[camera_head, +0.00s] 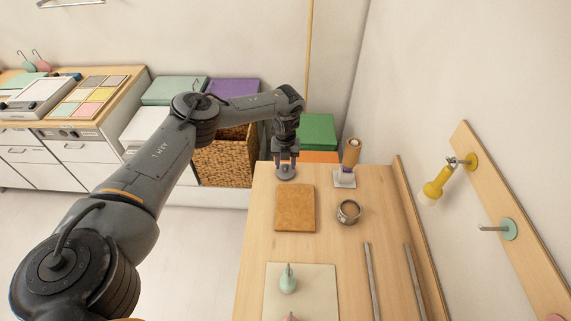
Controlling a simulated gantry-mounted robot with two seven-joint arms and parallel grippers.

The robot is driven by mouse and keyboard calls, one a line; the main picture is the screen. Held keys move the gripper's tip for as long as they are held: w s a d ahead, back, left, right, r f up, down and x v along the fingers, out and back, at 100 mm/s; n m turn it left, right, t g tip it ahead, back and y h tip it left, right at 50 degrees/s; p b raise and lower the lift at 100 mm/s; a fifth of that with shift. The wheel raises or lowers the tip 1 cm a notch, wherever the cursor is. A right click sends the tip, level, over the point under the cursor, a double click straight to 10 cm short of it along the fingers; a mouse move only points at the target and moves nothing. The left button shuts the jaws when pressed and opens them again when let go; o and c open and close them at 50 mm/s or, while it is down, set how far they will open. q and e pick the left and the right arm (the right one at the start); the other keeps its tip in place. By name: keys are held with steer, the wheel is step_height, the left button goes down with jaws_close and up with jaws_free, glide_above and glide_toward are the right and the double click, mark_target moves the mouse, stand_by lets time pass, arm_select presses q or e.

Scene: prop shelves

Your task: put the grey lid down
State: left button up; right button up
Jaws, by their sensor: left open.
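The grey lid (286,174) is a small round grey piece at the far left end of the wooden table, in the head view. It appears to lie on the tabletop, behind the brown square mat (295,208). My left gripper (286,164) points down right over the lid, with its two fingers apart. The fingers partly hide the lid, and I cannot tell whether they touch it. My right gripper is not in view.
A white block with a wooden-topped cylinder (351,152) stands right of the gripper. A round metal container (348,211) stands beside the mat. Nearer are two metal rails (371,281) and a cream board (316,290) with a green bulb-shaped object (288,281).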

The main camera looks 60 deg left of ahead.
mark_target(286, 166)
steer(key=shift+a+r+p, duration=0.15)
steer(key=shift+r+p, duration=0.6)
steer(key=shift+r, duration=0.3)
arm_select(q)
step_height(286, 166, up, 11)
steer(key=shift+r, duration=0.2)
